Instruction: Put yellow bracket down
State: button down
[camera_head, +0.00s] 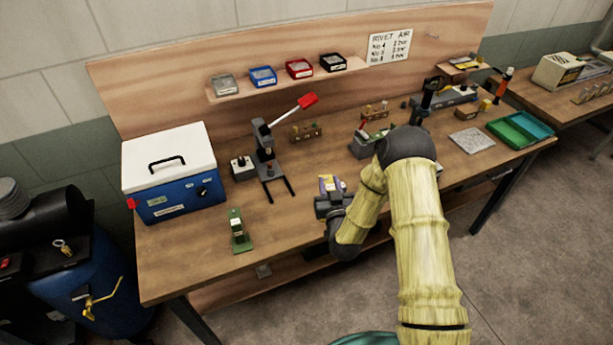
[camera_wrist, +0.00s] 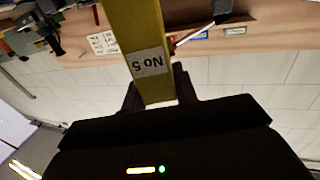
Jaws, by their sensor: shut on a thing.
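The yellow bracket (camera_wrist: 140,35) is between the two fingers of my gripper (camera_wrist: 158,88) in the wrist view, which are shut on it. A white label reading "No 5" is on its face. In the head view my gripper (camera_head: 328,188) is over the front middle of the workbench, with a small yellow and purple part of the held piece showing at its top. My arm hides part of the bench to the right. I cannot tell whether the bracket touches the bench top.
A green tray (camera_head: 520,130) and a grey plate (camera_head: 471,140) lie at the right. Bare wood lies between the green tool and my gripper.

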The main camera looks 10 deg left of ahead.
jog(key=s+d+f+m+h+b, duration=0.1)
jog(key=d+f+h+b, duration=0.1)
jog(key=d+f+b, duration=0.3)
jog(key=s+d+f+m+h+b, duration=0.2)
jog(key=d+f+b, duration=0.3)
jog(key=d+f, duration=0.7)
notch_tip(320, 180, down, 2)
jog(key=shift+s+d+f+t+h, duration=0.25)
jog(key=shift+d+t+h, duration=0.05)
jog(key=shift+h, duration=0.2)
jog(key=shift+d, duration=0.1)
